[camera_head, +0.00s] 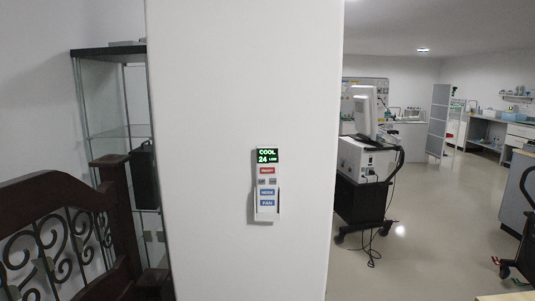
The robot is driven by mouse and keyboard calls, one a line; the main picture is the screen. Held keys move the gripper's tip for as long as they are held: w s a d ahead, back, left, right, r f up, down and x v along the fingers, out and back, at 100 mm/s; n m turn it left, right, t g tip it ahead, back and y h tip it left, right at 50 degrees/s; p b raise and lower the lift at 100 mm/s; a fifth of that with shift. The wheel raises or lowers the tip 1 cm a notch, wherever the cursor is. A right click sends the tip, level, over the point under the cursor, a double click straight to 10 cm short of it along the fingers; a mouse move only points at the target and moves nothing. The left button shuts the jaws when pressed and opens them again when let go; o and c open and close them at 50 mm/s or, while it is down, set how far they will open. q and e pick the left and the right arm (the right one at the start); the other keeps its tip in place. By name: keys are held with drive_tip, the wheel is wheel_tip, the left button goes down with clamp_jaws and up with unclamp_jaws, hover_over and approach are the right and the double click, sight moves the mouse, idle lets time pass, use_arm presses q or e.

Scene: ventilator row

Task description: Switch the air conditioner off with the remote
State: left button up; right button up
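The remote (267,186) is upright in a holder on the face of a white pillar (210,120), near the middle of the head view. Its lit screen (268,156) reads COOL, 24 and LOW in green. Below the screen are a red button (267,170), two small grey buttons, and blue MODE (267,192) and FAN (267,203) buttons. The air conditioner is not in view. Neither of my grippers is in view.
A dark wooden frame with scrolled ironwork (60,240) stands at the left, before a glass cabinet (100,95). A wheeled cart with a monitor (368,165) stands right of the pillar, its cables hanging to the floor. Open floor (430,230) lies further right.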

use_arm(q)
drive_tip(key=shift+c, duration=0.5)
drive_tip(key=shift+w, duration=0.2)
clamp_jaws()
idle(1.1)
